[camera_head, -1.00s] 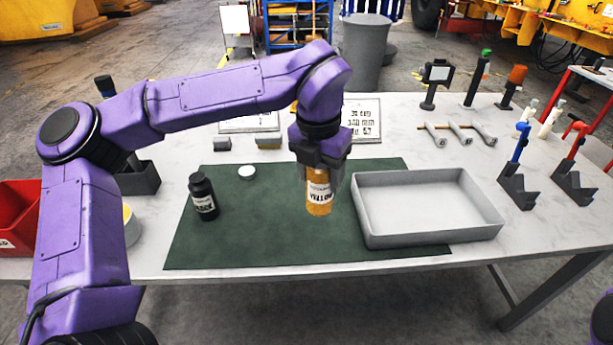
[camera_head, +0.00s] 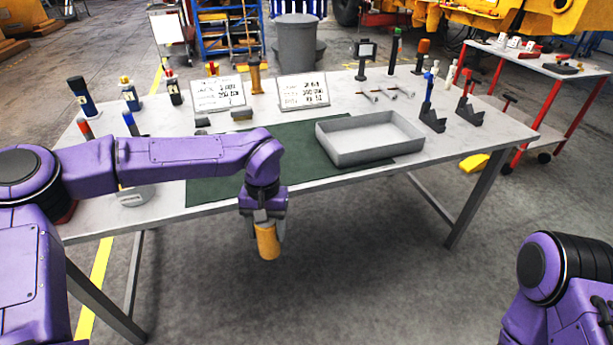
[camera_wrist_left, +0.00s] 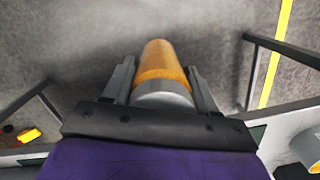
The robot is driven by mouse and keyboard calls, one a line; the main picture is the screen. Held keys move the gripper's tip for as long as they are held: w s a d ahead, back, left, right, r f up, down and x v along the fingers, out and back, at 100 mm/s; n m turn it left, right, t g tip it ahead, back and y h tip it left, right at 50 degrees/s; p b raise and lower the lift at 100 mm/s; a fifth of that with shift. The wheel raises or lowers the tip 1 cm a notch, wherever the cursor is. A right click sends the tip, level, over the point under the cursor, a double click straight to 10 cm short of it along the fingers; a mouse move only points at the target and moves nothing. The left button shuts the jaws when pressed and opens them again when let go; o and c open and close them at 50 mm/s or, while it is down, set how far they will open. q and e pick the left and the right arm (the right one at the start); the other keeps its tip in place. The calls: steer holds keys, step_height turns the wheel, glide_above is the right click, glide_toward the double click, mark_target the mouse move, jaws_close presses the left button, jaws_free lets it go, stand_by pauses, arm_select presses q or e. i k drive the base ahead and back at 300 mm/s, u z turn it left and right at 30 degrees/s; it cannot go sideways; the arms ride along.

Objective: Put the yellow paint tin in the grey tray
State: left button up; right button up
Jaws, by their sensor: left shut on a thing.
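The yellow paint tin (camera_head: 267,242) hangs upright in my left gripper (camera_head: 265,222), which is shut on it. The tin is in front of the table's near edge, over the floor. In the left wrist view the tin (camera_wrist_left: 164,66) sits between the two fingers of the left gripper (camera_wrist_left: 160,85). The grey tray (camera_head: 372,153) stands on the table at the right end of the green mat, to the right of and beyond the tin. It looks empty. My right gripper is out of the frame; only part of that arm shows at bottom right.
The table (camera_head: 452,130) holds the green mat (camera_head: 300,158), two sign plates (camera_head: 303,92) behind it, and several bottles and tools along the back. My left arm hides part of the mat. Open floor (camera_head: 370,260) lies before the table. A red-legged cart (camera_head: 560,68) stands at right.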

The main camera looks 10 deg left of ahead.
mark_target(347, 147)
steer(key=u, duration=0.05)
steer(key=k, duration=0.5)
steer(key=z, duration=0.95)
steer(key=i, duration=1.25)
steer(key=u, duration=0.6)
